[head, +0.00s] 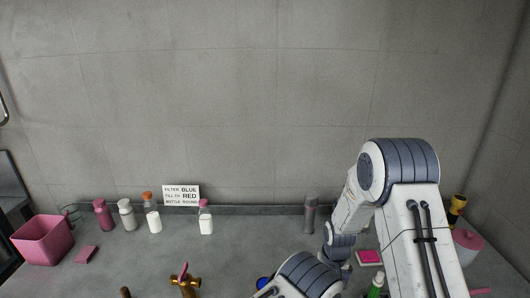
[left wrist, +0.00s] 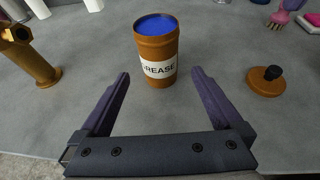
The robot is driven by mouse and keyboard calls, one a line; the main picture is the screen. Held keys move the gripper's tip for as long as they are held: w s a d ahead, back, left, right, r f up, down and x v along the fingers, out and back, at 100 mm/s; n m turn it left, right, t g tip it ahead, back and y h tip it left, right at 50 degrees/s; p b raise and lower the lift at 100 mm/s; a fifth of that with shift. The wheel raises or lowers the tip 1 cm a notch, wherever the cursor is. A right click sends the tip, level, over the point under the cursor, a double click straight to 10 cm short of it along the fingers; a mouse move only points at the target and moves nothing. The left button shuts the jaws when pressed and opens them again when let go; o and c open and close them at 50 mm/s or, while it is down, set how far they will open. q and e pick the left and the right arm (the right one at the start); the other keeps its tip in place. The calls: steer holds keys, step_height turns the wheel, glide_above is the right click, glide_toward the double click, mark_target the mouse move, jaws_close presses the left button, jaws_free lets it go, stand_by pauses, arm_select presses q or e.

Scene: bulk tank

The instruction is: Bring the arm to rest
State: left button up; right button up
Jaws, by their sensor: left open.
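My left gripper (left wrist: 161,74) is open in the left wrist view, its two dark fingers spread and empty. An orange-brown canister (left wrist: 150,50) with a blue top and a label reading "GREASE" stands upright just beyond the fingertips, centred on the gap. It looks clear of both fingers. In the head view an arm of mine stands at the right and bends down to the bottom edge. Its gripper is out of frame there. A blue round top (head: 263,282) shows at the bottom edge beside that arm. My right gripper is in neither view.
A pink bin (head: 43,240), several bottles (head: 127,214) and a sign (head: 181,195) line the back left. A brass valve (head: 186,284) is at the bottom. A dark grey bottle (head: 311,214) stands near my arm. An orange disc with a black knob (left wrist: 266,81) lies right of the canister.

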arm_select(q)
steer(key=shift+s+r, duration=0.15)
steer(key=shift+s, duration=0.05)
steer(key=shift+w, duration=0.1)
steer(key=x, duration=1.2)
steer(key=shift+w, duration=0.1)
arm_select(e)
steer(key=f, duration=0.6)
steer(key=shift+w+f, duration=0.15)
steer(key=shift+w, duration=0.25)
